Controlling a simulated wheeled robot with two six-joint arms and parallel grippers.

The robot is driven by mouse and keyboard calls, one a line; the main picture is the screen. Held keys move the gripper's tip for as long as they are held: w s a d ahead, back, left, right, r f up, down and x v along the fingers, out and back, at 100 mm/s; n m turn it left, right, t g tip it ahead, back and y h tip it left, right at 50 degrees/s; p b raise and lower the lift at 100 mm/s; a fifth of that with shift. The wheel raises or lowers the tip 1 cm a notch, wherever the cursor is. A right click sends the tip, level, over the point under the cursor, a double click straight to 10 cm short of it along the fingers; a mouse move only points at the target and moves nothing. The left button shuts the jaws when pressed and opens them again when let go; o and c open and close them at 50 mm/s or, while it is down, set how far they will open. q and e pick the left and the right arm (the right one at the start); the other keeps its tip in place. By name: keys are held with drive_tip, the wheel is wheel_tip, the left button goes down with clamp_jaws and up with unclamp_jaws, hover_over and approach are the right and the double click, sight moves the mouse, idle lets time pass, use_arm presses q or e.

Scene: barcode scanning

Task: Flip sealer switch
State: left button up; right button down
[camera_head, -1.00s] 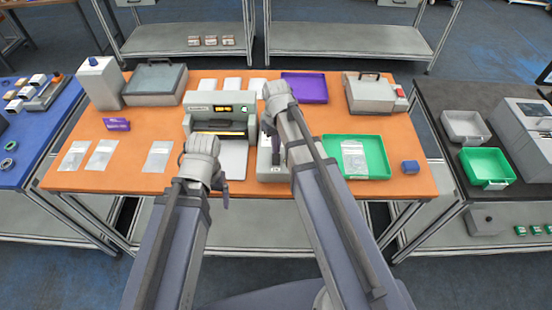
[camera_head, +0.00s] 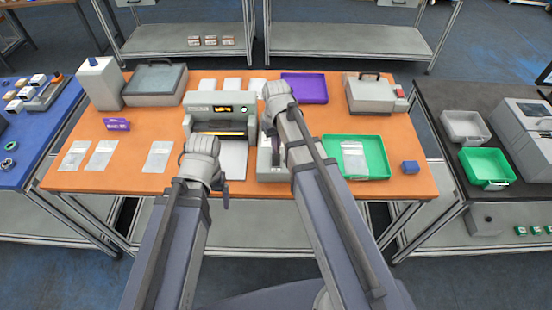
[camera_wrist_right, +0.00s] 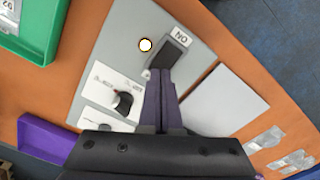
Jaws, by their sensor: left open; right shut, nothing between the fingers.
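A dark rocker switch (camera_wrist_right: 177,45) sits there beside an "ON" label and a glowing round lamp (camera_wrist_right: 145,45). My right gripper (camera_wrist_right: 160,74) is shut and empty, its tips at the switch's lower edge; contact is hard to tell. Its arm covers part of the panel in the head view. My left gripper (camera_head: 222,192) is open in front of the sealer, mostly hidden by its wrist.
A green tray (camera_head: 375,172) with a clear bag lies to the right, beside a blue cube (camera_head: 410,167). A purple tray (camera_head: 305,82) lies behind. Clear bags (camera_head: 103,154) lie at left. A knob (camera_wrist_right: 123,101) sits near the switch.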

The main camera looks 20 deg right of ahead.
sight(276, 156)
drive_tip(key=shift+f+b, duration=0.9)
drive_tip(key=shift+b, duration=0.05)
idle(0.8)
drive_tip(key=shift+r, duration=0.15)
wheel_tip(276, 156, up, 7)
drive_tip(key=p, duration=0.7)
drive_tip(key=s+a+f+b, duration=0.3)
drive_tip(key=s+a, duration=0.2)
drive_tip(key=s, duration=0.2)
drive_tip(key=s+a+f+n+h+b, duration=0.1)
drive_tip(key=s+a+f+b, duration=0.3)
drive_tip(key=s, duration=0.3)
drive_tip(key=shift+s+a+f, duration=0.15)
drive_tip(key=shift+s+a, duration=0.05)
drive_tip(key=shift+a, duration=0.55)
